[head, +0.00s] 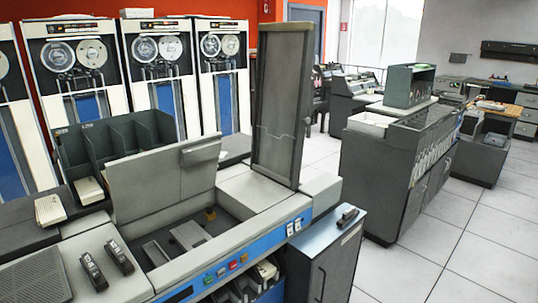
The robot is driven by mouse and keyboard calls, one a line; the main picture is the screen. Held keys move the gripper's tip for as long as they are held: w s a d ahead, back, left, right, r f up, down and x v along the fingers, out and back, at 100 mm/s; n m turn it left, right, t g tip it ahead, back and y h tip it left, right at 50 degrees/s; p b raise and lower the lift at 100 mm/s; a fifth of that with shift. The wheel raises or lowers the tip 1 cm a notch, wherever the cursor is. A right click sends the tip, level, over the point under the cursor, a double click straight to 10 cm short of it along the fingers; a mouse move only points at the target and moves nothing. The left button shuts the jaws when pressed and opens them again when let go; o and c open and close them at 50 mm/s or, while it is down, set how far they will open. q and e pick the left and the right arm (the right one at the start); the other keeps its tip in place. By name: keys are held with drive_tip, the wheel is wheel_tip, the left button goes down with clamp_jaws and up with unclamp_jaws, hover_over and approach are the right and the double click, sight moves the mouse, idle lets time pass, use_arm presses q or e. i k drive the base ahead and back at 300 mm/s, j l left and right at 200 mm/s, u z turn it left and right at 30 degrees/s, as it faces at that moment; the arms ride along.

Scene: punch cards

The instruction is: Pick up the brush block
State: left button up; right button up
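I cannot tell for certain which thing is the brush block. Two small dark blocks with light tops lie side by side on the machine's grey left surface, one block at the left (93,271) and one at the right (119,257). A similar small dark block (347,216) lies on the top of a low grey cabinet (335,238) at the machine's right. The card machine (250,262) has an open well (185,240) with metal parts inside. Neither of my grippers is in view.
The machine's raised lid (165,180) and a tall upright dark panel (282,105) stand above its top. A dark divided rack (115,140) and pale card stacks (50,209) are at the left. Tape cabinets (225,95) line the back. Floor (450,240) is clear at right.

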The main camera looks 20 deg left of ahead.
sight(96, 278)
drive_tip(key=i+l+u, duration=0.1)
drive_tip(key=u, duration=0.3)
drive_tip(key=i+l+u, duration=0.15)
drive_tip(key=i+u, duration=0.2)
drive_tip(key=i+l+u, duration=0.15)
drive_tip(key=u, duration=0.25)
drive_tip(key=i+l+u, duration=0.1)
drive_tip(key=l+u, duration=0.3)
drive_tip(key=i+l+u, duration=0.2)
drive_tip(key=u, duration=0.15)
